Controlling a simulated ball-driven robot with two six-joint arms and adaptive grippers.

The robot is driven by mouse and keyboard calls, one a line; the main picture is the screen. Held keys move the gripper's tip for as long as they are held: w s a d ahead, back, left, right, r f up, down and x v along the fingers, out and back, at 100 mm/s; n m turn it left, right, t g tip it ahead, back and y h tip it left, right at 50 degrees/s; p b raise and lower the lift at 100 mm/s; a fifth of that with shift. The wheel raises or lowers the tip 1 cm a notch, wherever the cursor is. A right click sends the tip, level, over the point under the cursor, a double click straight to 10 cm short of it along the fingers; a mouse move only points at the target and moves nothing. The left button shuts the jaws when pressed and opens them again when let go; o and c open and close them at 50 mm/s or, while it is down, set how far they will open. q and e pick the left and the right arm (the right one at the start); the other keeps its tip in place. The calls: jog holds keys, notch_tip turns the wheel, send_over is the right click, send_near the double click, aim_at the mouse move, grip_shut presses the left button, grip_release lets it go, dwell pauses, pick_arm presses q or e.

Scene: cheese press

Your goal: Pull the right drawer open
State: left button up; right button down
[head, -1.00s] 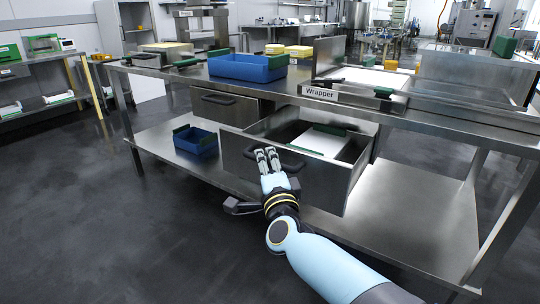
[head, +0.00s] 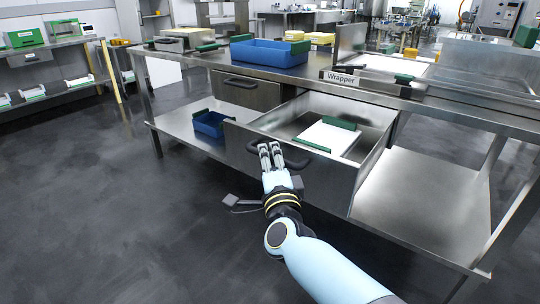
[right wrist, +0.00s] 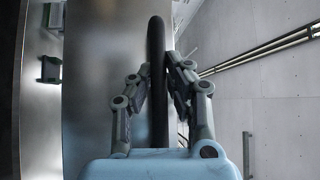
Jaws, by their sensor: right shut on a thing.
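The right drawer (head: 305,178) is a steel drawer pulled well out from under the steel table. A white tray or sheet with green ends (head: 330,136) lies inside it. My right gripper (head: 270,149) is at the drawer's front and shut on its dark handle (head: 297,164). In the right wrist view the handle (right wrist: 157,60) runs between the two fingers of the gripper (right wrist: 161,70). The left gripper is not in view.
A shut drawer (head: 245,92) is to the left under the tabletop. A blue bin (head: 268,53) stands on the table (head: 205,60) and a smaller blue bin (head: 210,123) on the lower shelf (head: 420,200). The dark floor (head: 110,220) in front is clear.

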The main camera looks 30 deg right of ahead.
jog(key=c, duration=1.4)
grip_release()
jog(key=shift+s+f, duration=0.1)
jog(key=shift+f, duration=0.25)
jog(key=shift+o, duration=0.6)
jog(key=shift+r, duration=0.2)
jog(key=v, duration=0.7)
jog(key=shift+s, duration=0.2)
